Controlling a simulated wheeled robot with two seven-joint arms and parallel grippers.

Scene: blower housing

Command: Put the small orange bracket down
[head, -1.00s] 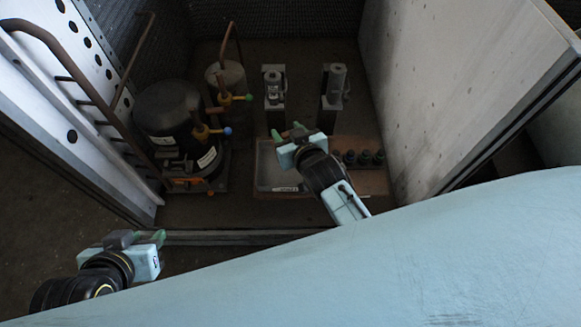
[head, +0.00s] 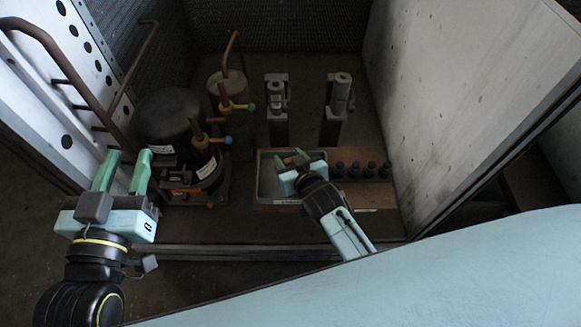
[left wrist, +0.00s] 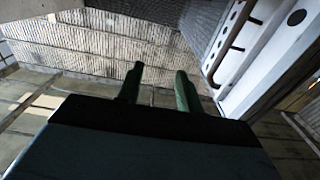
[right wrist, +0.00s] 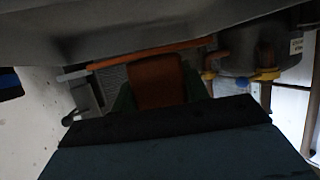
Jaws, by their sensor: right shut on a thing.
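My right gripper (head: 292,160) is over the grey tray (head: 266,184), with its green fingers pointing toward the back. In the right wrist view an orange-brown piece, the small orange bracket (right wrist: 157,80), sits between the fingers, and the gripper is shut on it. In the head view the bracket is mostly hidden by the gripper, and I cannot tell whether it touches the tray. My left gripper (head: 123,165) is open and empty at the left, in front of the housing. Its two fingers stand apart in the left wrist view (left wrist: 158,88).
Several dark round parts (head: 357,170) stand in the brown holder right of the tray. Two grey cylindrical fittings on posts (head: 277,95) (head: 340,95) stand behind. A black tank (head: 168,118) and pipes with coloured valves (head: 228,106) are at left. A pale wall (head: 460,100) bounds the right.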

